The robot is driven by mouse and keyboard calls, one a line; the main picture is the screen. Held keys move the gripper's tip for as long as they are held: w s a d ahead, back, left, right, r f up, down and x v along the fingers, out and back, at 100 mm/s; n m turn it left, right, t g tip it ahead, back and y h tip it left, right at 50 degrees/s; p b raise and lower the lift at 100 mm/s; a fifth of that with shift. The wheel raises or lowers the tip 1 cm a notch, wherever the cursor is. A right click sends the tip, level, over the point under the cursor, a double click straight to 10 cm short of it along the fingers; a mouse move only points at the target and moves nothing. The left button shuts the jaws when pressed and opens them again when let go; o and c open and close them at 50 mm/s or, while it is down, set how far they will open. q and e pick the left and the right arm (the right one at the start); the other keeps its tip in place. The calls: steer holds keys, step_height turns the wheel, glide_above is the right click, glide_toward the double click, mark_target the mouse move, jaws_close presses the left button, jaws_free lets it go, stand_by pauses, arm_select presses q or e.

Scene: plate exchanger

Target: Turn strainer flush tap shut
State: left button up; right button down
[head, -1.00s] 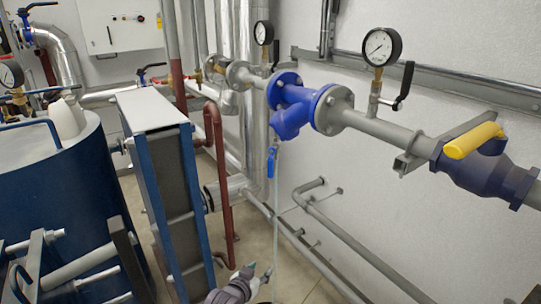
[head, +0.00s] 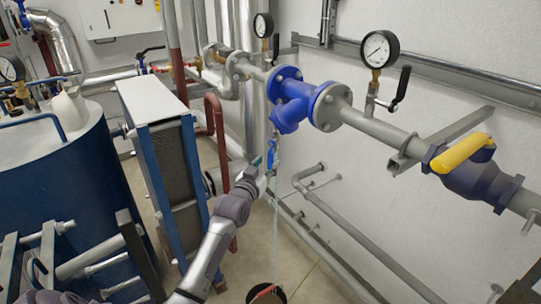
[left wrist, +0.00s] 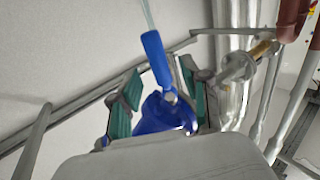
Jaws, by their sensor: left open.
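The blue strainer (head: 292,105) sits in the grey pipe on the wall. Its flush tap hangs below, with a blue lever (head: 272,152) pointing down and a thin clear hose running down from it. My left gripper (head: 262,168) is at the tap, its hand partly covering the tap's lower part. In the left wrist view the picture is turned over: the blue lever (left wrist: 157,58) lies between the open green-padded fingers of the left gripper (left wrist: 160,92), with the strainer body (left wrist: 165,116) behind. I cannot tell whether a finger touches the lever. My right gripper is not in view.
A dark bucket (head: 266,296) stands on the floor below the hose. The plate exchanger (head: 175,165) and a red-brown pipe (head: 217,135) stand left of my arm. Grey pipes (head: 350,225) run low along the wall. A yellow-handled valve (head: 462,155) is at the right.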

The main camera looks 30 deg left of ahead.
mark_target(269, 160)
arm_select(q)
steer(key=shift+w+a, duration=0.2)
steer(key=shift+w, duration=0.7)
steer(key=shift+w+a, duration=0.15)
steer(key=shift+w, duration=0.75)
jaws_close()
